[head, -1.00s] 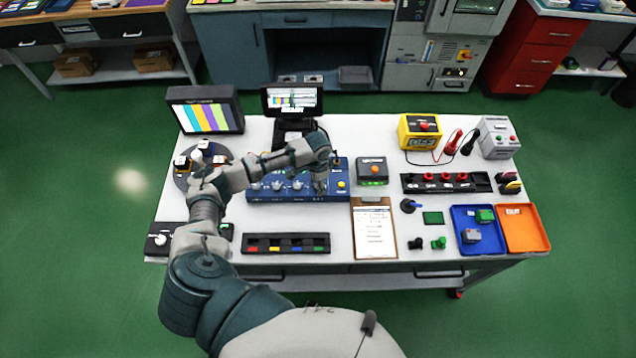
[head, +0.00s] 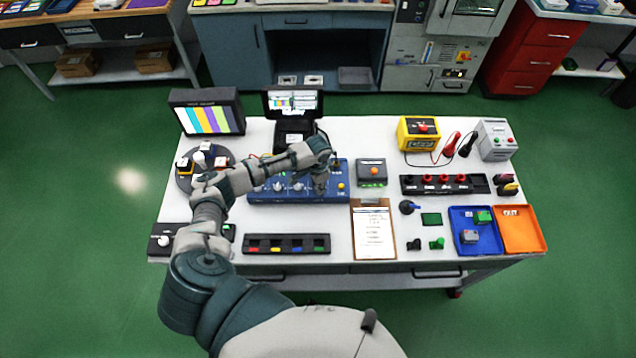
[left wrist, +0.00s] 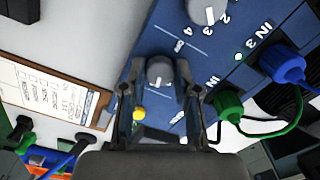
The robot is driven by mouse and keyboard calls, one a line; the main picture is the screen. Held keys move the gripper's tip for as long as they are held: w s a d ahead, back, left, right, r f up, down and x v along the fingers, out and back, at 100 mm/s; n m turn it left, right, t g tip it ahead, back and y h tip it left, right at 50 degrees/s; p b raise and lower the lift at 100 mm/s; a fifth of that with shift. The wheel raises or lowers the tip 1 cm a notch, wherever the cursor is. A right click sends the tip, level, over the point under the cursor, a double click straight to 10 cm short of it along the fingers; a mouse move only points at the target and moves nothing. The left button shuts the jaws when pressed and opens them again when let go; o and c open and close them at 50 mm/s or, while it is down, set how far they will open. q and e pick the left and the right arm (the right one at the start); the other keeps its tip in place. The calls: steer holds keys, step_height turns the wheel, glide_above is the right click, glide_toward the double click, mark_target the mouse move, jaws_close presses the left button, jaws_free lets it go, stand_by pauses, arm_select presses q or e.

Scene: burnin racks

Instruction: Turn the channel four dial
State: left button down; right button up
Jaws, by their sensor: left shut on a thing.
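The blue mixer box (head: 300,196) lies in the middle of the white table, with a row of grey-white dials along it. My left gripper (head: 320,188) reaches down over the right part of the box. In the left wrist view its fingers (left wrist: 160,92) stand on either side of the end dial, the channel four dial (left wrist: 160,70), and are shut on it. The dial's white pointer line shows between the fingers. The neighbouring dial (left wrist: 205,10) has a number scale beside it. My right gripper is not in view.
A yellow button (left wrist: 139,113) sits beside the held dial. Green and blue plugs (left wrist: 228,104) with cables stand along the box's edge. A clipboard (head: 374,232) lies to the right, and a grey box with an orange button (head: 371,172) stands behind it.

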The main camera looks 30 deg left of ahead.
arm_select(q)
steer(key=n+p, duration=0.3)
steer(key=shift+r, duration=0.2)
steer(key=shift+w+f+n+p, duration=0.1)
steer(key=shift+n+p, duration=0.35)
steer(key=shift+n, duration=1.25)
steer(key=shift+w, duration=0.1)
steer(key=c, duration=1)
jaws_free()
steer(key=shift+o, duration=0.7)
steer(key=shift+f, duration=0.1)
step_height(320, 180, up, 12)
steer(key=shift+a+f, duration=0.1)
steer(key=shift+f, duration=0.05)
